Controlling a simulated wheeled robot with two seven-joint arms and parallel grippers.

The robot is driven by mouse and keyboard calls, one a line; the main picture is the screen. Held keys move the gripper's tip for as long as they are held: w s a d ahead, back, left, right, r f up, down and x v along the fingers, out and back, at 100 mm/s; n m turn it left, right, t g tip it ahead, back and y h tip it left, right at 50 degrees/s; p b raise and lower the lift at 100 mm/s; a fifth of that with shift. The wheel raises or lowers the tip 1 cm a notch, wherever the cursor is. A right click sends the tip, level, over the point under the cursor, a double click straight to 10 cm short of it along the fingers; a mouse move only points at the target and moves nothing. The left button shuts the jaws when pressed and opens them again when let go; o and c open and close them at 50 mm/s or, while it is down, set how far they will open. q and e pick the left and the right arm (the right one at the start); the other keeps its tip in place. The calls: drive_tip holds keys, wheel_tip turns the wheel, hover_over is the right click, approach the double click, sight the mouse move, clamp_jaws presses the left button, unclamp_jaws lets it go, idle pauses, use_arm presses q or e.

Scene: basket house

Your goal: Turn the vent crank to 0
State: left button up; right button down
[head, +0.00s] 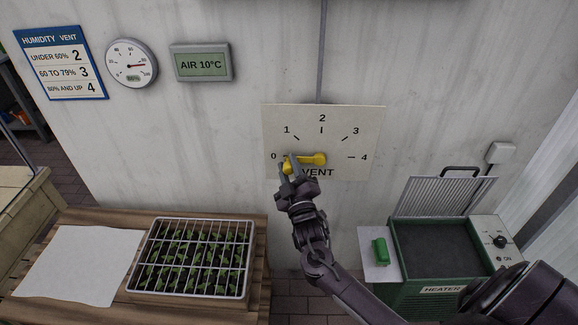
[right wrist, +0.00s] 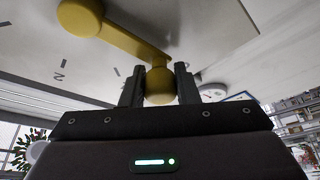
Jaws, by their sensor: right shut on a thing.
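The vent dial plate (head: 350,125) is on the wall, marked 0 to 4. The yellow vent crank (head: 312,159) lies nearly level, with its hub at the right and its knob end at the left, close to the 0 mark. My right gripper (head: 289,168) is at the knob end. In the right wrist view, the fingers of the right gripper (right wrist: 160,88) stand on either side of the yellow knob and are shut on it; the crank arm (right wrist: 130,42) runs up to the left to its hub. My left gripper is not in view.
A humidity chart (head: 62,63), a round gauge (head: 131,64) and an AIR 10°C display (head: 201,62) hang on the wall. A seedling tray (head: 248,262) stands on the bench at left. A green heater (head: 418,282) with an open mesh lid is at lower right.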

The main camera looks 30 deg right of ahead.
drive_tip(key=shift+f, duration=0.3)
drive_tip(key=c, duration=1.3)
unclamp_jaws()
drive_tip(key=shift+o, duration=0.9)
drive_tip(key=shift+r, duration=0.15)
drive_tip(key=b+v, duration=0.2)
drive_tip(key=v, duration=0.6)
drive_tip(key=shift+b, duration=0.3)
drive_tip(key=shift+w, duration=0.1)
